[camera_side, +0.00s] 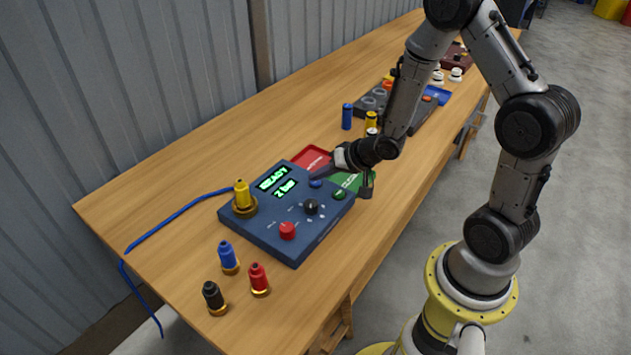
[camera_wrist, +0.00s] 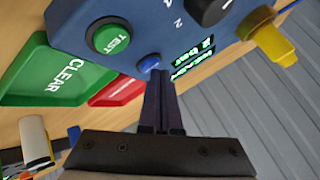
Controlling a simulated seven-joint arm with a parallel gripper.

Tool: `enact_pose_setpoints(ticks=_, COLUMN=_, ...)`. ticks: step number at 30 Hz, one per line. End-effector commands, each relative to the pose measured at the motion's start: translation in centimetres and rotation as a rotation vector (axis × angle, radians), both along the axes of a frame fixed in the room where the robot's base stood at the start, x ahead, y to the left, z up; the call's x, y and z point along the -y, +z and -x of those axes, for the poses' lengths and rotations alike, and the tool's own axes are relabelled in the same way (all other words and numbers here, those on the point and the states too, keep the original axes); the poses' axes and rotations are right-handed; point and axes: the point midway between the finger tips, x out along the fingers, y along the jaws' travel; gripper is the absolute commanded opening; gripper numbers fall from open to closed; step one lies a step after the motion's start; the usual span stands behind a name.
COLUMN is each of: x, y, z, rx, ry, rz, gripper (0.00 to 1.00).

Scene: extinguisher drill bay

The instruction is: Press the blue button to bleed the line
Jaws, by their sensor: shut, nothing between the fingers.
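The blue button (camera_wrist: 149,63) sits on the blue control box (camera_side: 265,229), beside the green TEST button (camera_wrist: 110,38). In the side view the blue button (camera_side: 316,183) shows at the box's far edge, below the display (camera_side: 278,182), which reads "READY 2 bar". My gripper (camera_wrist: 158,75) is shut and empty. Its fingertips are right at the blue button in the wrist view, overlapping its edge. I cannot tell whether they touch it or whether it is pressed down. In the side view my gripper (camera_side: 314,178) reaches the box from the far right.
Blue, red and black fittings (camera_side: 228,257) stand in front. A red tray (camera_side: 308,158) and a green CLEAR tray (camera_wrist: 65,70) lie behind.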

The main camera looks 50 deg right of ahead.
Motion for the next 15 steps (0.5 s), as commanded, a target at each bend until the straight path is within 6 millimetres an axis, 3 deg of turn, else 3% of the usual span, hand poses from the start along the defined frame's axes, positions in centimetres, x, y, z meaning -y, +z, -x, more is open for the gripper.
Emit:
enact_pose_setpoints(ticks=6, x=0.0, y=1.06, z=0.03, rx=0.001, ry=0.0, rz=0.001, gripper=0.0)
enact_pose_setpoints(ticks=15, x=0.0, y=1.14, z=0.02, rx=0.001, ry=0.001, rz=0.001, gripper=0.0)
